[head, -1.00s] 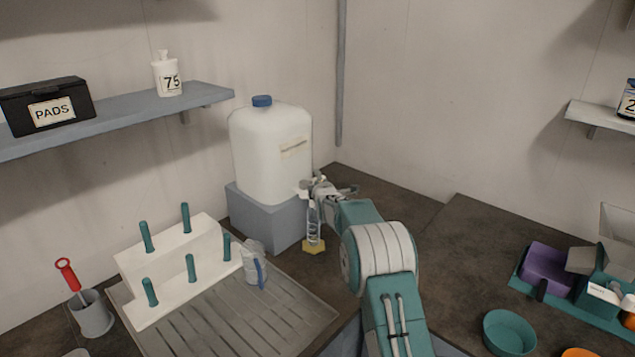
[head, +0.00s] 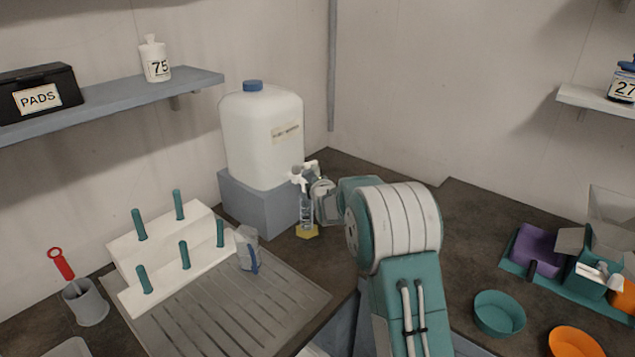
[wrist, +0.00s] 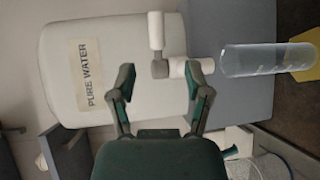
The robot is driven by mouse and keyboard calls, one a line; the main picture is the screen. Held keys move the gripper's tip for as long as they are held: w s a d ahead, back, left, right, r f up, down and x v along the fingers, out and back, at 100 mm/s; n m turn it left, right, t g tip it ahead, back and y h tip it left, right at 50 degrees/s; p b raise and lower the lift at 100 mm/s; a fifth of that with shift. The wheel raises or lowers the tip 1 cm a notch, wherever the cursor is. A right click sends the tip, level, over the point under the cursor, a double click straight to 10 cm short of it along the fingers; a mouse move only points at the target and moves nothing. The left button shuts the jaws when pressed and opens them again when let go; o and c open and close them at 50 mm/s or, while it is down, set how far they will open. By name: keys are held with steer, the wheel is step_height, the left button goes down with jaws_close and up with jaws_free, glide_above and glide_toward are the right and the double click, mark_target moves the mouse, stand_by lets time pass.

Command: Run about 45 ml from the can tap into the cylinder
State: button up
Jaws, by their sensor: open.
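The white water can (head: 262,135) has a blue cap and a "PURE WATER" label. It stands on a grey block; it also fills much of the wrist view (wrist: 105,100). Its white tap (head: 298,178) has a grey middle and shows in the wrist view (wrist: 177,67), its spout pointing toward the cylinder. The clear cylinder (head: 306,213) stands upright on a yellow base under the tap, also in the wrist view (wrist: 250,60). Its liquid level is not clear. My gripper (wrist: 162,80) is open and empty, facing the tap; in the head view it is right of the tap and cylinder.
A grey draining tray (head: 225,315) with a white peg rack (head: 160,255) and a clear jug (head: 247,250) lies front left. A grey cup (head: 85,302) holds a red-handled tool. Teal (head: 499,313) and orange (head: 575,343) bowls stand right. The counter behind my arm is clear.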

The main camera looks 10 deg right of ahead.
steer(key=shift+s+r, duration=0.15)
steer(key=shift+s, duration=1.25)
stand_by(6.6)
